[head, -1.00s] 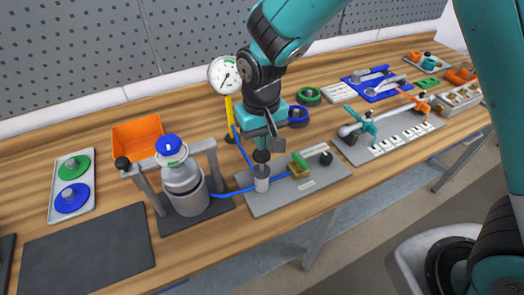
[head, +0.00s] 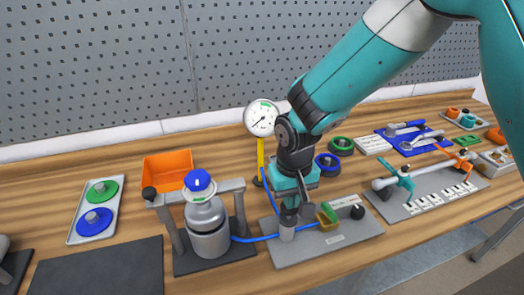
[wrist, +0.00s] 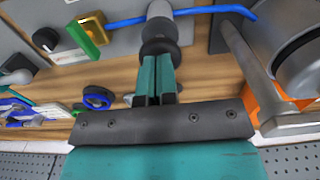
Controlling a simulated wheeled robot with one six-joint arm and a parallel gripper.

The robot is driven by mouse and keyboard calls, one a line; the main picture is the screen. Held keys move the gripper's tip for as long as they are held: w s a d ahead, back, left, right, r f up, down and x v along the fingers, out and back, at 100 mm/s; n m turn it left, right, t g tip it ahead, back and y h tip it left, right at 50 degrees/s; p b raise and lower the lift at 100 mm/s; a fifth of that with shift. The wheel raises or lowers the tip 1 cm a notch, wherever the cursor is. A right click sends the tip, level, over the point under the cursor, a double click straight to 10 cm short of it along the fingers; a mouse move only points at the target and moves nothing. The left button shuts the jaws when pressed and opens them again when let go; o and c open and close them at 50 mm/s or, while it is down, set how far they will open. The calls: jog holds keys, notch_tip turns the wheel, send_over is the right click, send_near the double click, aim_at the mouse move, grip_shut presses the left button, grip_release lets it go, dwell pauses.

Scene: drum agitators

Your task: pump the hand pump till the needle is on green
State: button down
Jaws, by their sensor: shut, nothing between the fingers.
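The hand pump is a grey upright cylinder (head: 287,233) on a grey plate (head: 340,237). Its black knob (wrist: 159,47) is directly at my fingertips in the wrist view. My gripper (head: 290,211) is shut and empty, pointing down over the pump; its fingers (wrist: 158,68) are together and appear to touch the knob's top. In the head view the gripper mostly hides the knob. The round white gauge (head: 262,118) stands on a yellow post behind, with a green band near the top. Its thin dark needle appears to point lower left, away from the green.
A blue hose joins the pump to a metal vessel (head: 207,226) with a blue cap under a grey frame. A green-handled brass valve (head: 327,215) and a black knob (head: 357,212) sit right of the pump. An orange bin (head: 168,169) stands behind; a dark mat (head: 98,268) lies front left.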

jog(key=shift+f+b, duration=0.55)
jog(key=shift+f, duration=0.5)
notch_tip(320, 180, up, 6)
jog(key=p, duration=0.5)
jog(key=shift+r, duration=0.25)
jog(key=shift+f, duration=0.2)
jog(key=shift+f+b, duration=2)
jog(key=shift+f, duration=1)
jog(key=shift+r, duration=0.1)
notch_tip(320, 180, up, 6)
jog(key=p, duration=0.5)
jog(key=shift+r, duration=0.1)
